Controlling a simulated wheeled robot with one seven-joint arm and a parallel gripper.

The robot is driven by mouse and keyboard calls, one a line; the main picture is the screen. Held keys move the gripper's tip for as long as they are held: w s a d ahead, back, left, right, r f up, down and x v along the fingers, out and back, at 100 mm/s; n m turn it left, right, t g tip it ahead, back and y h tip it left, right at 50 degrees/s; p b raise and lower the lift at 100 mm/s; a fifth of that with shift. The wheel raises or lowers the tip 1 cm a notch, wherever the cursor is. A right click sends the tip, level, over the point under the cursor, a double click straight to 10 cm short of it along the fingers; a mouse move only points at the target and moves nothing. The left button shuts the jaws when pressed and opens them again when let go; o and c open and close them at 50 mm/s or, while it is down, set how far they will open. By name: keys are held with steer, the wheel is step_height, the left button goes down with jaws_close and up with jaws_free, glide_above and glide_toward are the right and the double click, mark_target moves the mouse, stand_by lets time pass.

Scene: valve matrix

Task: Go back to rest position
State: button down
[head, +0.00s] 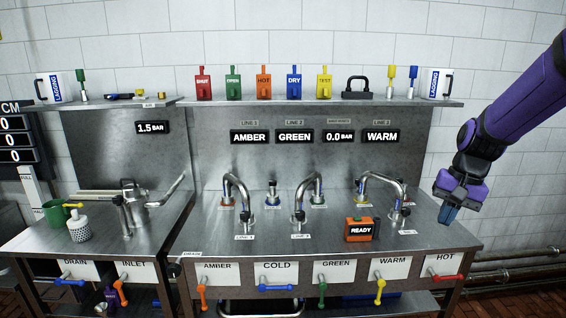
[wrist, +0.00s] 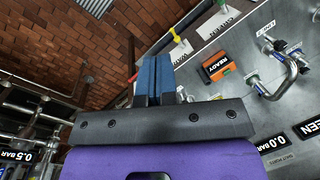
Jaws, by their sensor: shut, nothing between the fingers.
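My gripper (head: 449,210) hangs from my purple arm at the right of the head view, pointing down, in front of the wall and near the right end of the steel counter (head: 330,215). Its blue fingers (wrist: 155,78) are together and hold nothing. In the wrist view they point toward the brick floor (wrist: 70,50) and the counter edge. The gripper appears apart from the counter and everything on it.
An orange box reading READY (head: 359,229) and several curved taps (head: 299,195) stand on the counter. Coloured lever handles, including the red HOT one (head: 446,277), stick out of its front. A shelf (head: 330,102) holds tags and mugs. Pipes (head: 515,255) run low on the right wall.

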steer(key=s+a+r+n+t, duration=0.1)
steer(key=s+r, duration=0.3)
steer(key=s, duration=0.4)
steer(key=s+a+r+n+t+h, duration=0.1)
steer(key=s+a+r+n+t, duration=0.1)
steer(key=s, duration=0.5)
steer(key=s+a+r+n+t+h, duration=0.1)
steer(key=s+a+r+n+t, duration=0.1)
steer(key=s+r, duration=0.4)
steer(key=s, duration=0.2)
steer(key=shift+s+a+r+n, duration=0.35)
steer(key=shift+a+r+n, duration=0.05)
